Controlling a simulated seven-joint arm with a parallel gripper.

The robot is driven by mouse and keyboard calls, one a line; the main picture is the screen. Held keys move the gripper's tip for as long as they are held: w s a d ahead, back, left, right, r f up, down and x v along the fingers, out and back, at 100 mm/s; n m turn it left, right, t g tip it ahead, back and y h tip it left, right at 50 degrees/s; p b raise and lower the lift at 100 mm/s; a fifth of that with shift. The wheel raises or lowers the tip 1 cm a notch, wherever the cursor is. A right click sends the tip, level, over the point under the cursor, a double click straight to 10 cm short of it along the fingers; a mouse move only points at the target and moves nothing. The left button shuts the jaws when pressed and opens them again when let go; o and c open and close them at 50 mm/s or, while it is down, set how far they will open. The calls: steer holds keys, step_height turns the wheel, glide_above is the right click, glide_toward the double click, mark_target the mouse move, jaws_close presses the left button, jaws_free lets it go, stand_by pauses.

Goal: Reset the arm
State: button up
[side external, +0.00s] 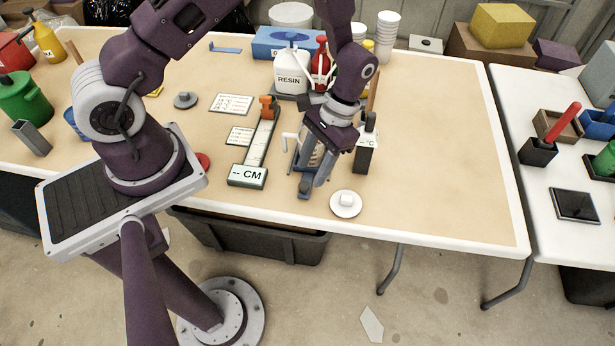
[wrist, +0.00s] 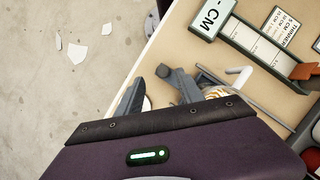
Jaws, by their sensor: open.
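My gripper (side external: 313,188) hangs low over the front middle of the tan table, fingers pointing down and apart. In the wrist view my gripper (wrist: 150,84) shows two grey fingers with open space between their tips, and I see nothing held. In the side view its fingers overlap a device with a white crank handle (side external: 291,137); I cannot tell whether they touch it. The crank handle also shows in the wrist view (wrist: 238,76), beside the right finger. A white disc with a knob (side external: 345,205) lies just right of the fingers.
A measuring stand marked CM (side external: 247,177) with an orange clamp (side external: 268,106) lies left of my gripper. A dark upright unit (side external: 363,158) stands close on its right. A resin jug (side external: 290,72) and red bottle (side external: 321,62) stand behind. The table's right side (side external: 445,150) is clear.

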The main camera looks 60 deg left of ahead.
steer(key=v, duration=0.2)
steer(key=shift+r, duration=0.3)
steer(key=s+a+r+t, duration=0.1)
steer(key=s+r+t, duration=0.2)
steer(key=r, duration=0.9)
steer(key=s+a+r+t, duration=0.1)
steer(key=s+r+t, duration=0.15)
steer(key=r, duration=1.05)
steer(key=s+r+t, duration=0.4)
steer(key=s, duration=0.5)
steer(key=shift+a+r+t, duration=0.2)
steer(key=shift+t, duration=0.15)
